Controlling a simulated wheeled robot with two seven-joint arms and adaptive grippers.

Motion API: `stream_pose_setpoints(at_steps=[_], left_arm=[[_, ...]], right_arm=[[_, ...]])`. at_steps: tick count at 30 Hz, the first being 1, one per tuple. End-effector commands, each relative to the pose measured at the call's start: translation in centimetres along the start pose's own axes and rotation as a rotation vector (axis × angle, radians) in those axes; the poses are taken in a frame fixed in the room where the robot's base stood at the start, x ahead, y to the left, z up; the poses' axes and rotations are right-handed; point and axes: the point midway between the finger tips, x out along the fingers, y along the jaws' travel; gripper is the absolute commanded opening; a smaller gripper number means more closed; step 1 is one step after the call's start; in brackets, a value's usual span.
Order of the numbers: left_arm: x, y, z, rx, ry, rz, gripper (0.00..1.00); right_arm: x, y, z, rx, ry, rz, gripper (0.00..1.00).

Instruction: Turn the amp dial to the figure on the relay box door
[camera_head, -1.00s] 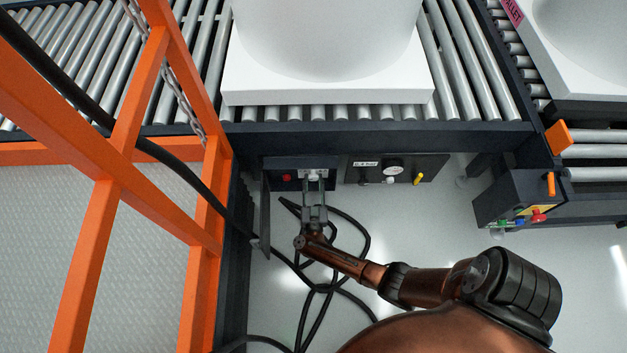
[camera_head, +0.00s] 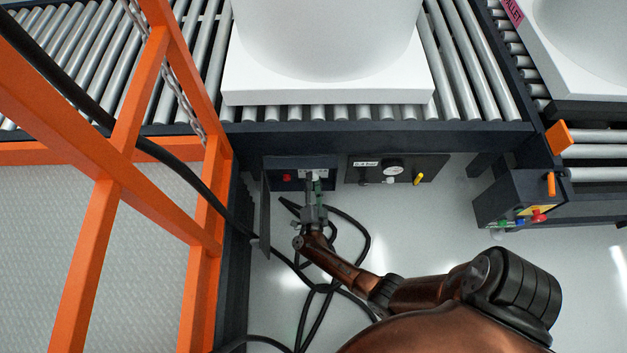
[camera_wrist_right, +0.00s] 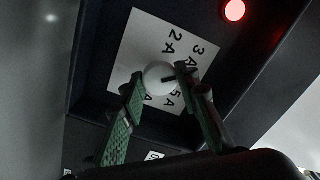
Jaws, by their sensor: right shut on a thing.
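The amp dial (camera_wrist_right: 158,77) is a white round knob on a white plate (camera_wrist_right: 138,50) with black ampere figures; "2 A", "3 A" and "5 A" can be read. A dark pointer mark on the knob faces right in the wrist view, partly covered by a fingertip, so its exact figure is unclear. My right gripper (camera_wrist_right: 161,78) is shut on the dial, a finger on each side. In the head view the right gripper (camera_head: 316,180) reaches into the relay box (camera_head: 328,160). Its dark door (camera_head: 265,215) stands open, nearly edge-on; its figure cannot be read.
A red lamp (camera_wrist_right: 234,10) glows beside the plate. A second panel (camera_head: 435,162) with a gauge, white knob and yellow handle is to the right. Black cables (camera_head: 325,288) lie on the floor. An orange frame (camera_head: 205,200) stands left; the conveyor (camera_head: 480,70) runs behind.

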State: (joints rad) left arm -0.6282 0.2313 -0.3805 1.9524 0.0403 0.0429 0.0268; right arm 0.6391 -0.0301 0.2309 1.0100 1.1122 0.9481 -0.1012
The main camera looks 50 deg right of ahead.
Motion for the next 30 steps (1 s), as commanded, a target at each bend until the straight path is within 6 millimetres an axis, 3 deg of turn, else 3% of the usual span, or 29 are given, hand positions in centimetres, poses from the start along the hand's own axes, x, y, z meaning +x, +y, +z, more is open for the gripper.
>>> stream_pose_setpoints(at_steps=[15,30], left_arm=[[0.00,0.03,-0.09,0.002,0.003,0.002,0.00],[0.01,0.07,-0.12,0.002,0.003,0.003,0.00]], right_arm=[[-0.15,0.19,0.09,0.456,-0.001,0.004,0.05],[-0.14,0.20,0.08,0.659,-0.001,0.003,0.05]])
